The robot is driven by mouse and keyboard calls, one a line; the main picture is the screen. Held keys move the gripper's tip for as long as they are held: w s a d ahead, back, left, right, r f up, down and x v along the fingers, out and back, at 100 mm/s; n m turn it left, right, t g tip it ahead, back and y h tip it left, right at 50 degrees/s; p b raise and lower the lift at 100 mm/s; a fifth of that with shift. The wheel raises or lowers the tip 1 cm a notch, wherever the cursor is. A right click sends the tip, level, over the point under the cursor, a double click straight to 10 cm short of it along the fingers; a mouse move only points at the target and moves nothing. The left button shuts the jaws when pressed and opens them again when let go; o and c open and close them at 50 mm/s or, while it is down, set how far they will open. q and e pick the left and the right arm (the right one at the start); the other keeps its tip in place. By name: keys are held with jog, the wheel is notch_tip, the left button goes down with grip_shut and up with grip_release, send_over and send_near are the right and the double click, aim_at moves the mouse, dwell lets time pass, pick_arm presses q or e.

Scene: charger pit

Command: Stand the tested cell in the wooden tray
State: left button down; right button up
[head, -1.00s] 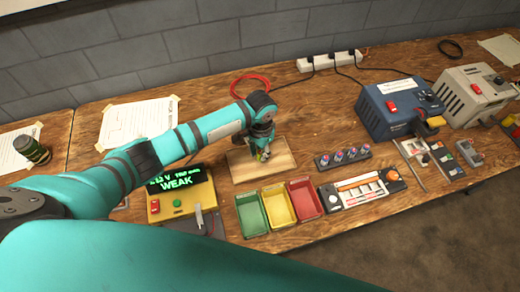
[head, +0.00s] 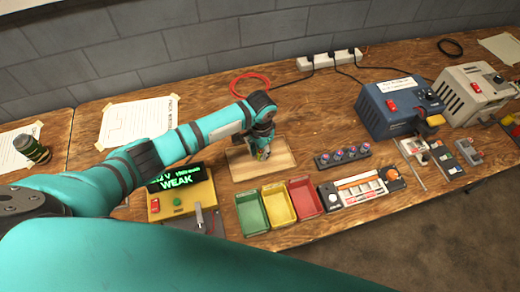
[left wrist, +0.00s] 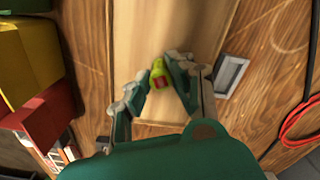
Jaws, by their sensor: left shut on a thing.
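The wooden tray (head: 284,159) is a pale, shallow board on the bench; it also fills the upper middle of the left wrist view (left wrist: 190,25). My left gripper (head: 263,152) is low over the tray. In the left wrist view my left gripper (left wrist: 160,73) is shut on a small yellow-green cell (left wrist: 157,66) with a red part. The cell is between the fingertips, over the tray. I cannot tell whether its base touches the tray. In the head view the cell is mostly hidden by the fingers. My right gripper is not in view.
A yellow tester (head: 182,200) with a green display reading WEAK stands left of green (head: 251,214), yellow (head: 278,204) and red (head: 304,197) bins. A rack of several cells (head: 342,156) stands to the right. A red cable loop (head: 236,85) lies behind the tray.

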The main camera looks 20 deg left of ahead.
pick_arm(q)
jog(key=c, duration=1.1)
grip_release()
jog(key=shift+r+p, duration=3.5)
jog(key=shift+p, duration=0.55)
jog(key=shift+s+f, duration=0.1)
